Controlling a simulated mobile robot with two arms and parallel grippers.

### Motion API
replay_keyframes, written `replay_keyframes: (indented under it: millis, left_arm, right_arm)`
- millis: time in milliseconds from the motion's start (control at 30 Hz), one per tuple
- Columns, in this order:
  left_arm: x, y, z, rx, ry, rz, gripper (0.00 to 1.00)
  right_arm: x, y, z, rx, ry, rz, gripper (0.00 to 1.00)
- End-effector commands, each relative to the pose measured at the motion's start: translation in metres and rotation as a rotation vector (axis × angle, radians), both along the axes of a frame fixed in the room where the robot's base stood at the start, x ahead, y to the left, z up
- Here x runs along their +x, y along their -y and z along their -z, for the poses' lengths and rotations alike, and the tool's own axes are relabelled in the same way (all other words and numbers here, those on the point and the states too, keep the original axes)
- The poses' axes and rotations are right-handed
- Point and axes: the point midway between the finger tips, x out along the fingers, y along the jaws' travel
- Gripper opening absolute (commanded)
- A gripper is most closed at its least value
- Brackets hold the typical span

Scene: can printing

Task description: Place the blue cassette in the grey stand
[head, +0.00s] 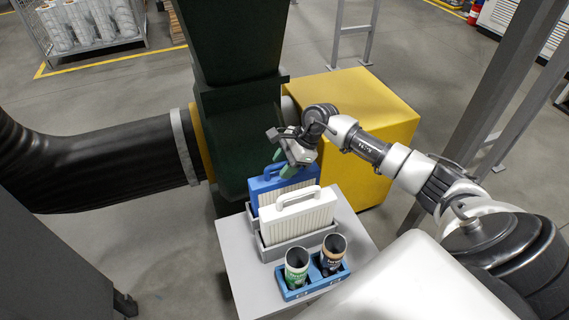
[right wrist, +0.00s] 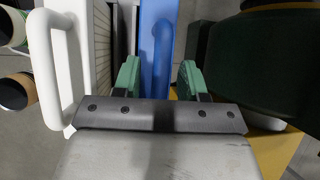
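The blue cassette (head: 262,191) stands upright behind the white cassette (head: 298,219) in the head view. Its lower part is mostly hidden by the white cassette, so I cannot tell how deep it sits in the grey stand (head: 299,243). My right gripper (head: 283,166) is at the top of the blue cassette, by its handle. In the right wrist view, the two green fingers (right wrist: 160,78) are apart, one on each side of the blue handle (right wrist: 163,60), with gaps visible. My left gripper is not in view.
A blue holder (head: 315,281) with two cans, one green-labelled (head: 296,268) and one brown-labelled (head: 332,254), stands at the front of the small grey table (head: 236,262). A dark green machine column (head: 238,130) rises close behind the cassettes. A yellow box (head: 375,110) stands behind my right arm.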

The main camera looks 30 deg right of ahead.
Motion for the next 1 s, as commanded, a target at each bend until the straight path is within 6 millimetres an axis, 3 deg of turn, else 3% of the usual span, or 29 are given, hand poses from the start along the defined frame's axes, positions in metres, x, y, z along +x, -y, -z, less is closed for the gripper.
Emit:
replay_keyframes:
  millis: [300, 733, 1000]
  left_arm:
    - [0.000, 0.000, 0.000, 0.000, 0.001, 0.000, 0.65]
    - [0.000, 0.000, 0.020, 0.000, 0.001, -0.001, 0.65]
    - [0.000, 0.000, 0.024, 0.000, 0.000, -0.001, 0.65]
  right_arm:
    - [-0.001, 0.005, -0.008, -0.003, 0.003, 0.001, 0.42]
    - [-0.019, 0.046, -0.081, -0.003, 0.003, 0.001, 0.42]
    - [-0.025, 0.057, -0.103, 0.000, 0.000, 0.000, 0.42]
